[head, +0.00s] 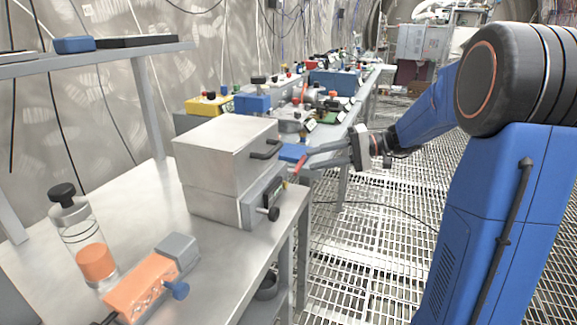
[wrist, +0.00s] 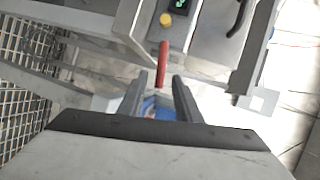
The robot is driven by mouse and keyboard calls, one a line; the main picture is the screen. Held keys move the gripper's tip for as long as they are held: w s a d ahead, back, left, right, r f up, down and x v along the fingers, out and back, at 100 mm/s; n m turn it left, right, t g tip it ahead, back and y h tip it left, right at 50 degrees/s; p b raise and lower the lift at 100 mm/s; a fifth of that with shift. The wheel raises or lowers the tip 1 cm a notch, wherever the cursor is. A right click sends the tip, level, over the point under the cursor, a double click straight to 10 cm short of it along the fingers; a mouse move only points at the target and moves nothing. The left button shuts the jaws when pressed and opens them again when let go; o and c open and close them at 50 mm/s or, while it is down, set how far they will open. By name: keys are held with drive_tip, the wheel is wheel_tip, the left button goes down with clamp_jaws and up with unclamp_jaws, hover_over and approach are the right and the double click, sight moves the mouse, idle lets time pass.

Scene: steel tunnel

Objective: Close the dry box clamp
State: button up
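The dry box is a grey metal box (head: 224,150) on the bench, with a black handle on its upper part; its lid looks down. A red lever (head: 299,164), which appears to be the clamp's handle, sticks out at its right front side. In the wrist view the red lever (wrist: 162,63) points toward my gripper (wrist: 154,85). My gripper (head: 306,157) is open, its two dark fingers apart, with the lever's near end around the gap between the fingertips. Contact cannot be told. A blue patch shows between the fingers; its identity is unclear.
A black knob (head: 270,213) sticks out of the box's front. An orange device (head: 143,293) and a jar (head: 86,245) stand on the bench (head: 142,205). A yellow button (wrist: 166,19) lies near the lever. Grated floor (head: 365,260) is open at right.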

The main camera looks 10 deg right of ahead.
drive_tip(key=x, duration=0.9)
drive_tip(key=shift+a, duration=0.1)
clamp_jaws()
